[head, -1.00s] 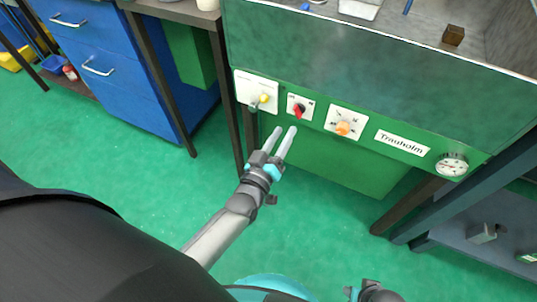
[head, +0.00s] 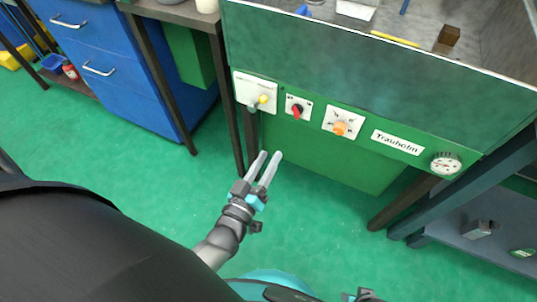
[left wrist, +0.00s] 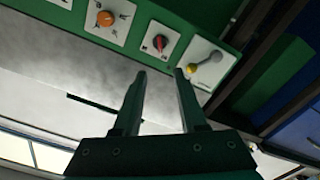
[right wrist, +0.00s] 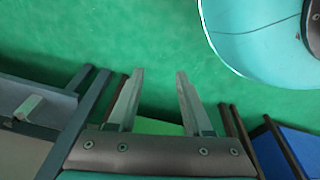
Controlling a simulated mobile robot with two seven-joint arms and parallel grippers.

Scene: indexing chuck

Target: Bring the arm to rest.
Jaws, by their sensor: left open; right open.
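My left gripper (head: 268,158) is open and empty in the head view, in front of and below the green machine's control panel. Its two fingers also show apart in the left wrist view (left wrist: 160,80), with the panel beyond them. The panel carries a yellow-tipped lever (head: 258,102), a red knob (head: 297,110) and an orange knob (head: 340,127); the fingers stand apart from all of them. My right gripper (right wrist: 158,78) is open and empty in the right wrist view, over the green floor. In the head view only a small part of the right arm shows at the bottom edge.
A blue drawer cabinet (head: 120,60) stands at the left. A dark shelf (head: 480,230) stands at the right. The green floor (head: 130,190) between is clear.

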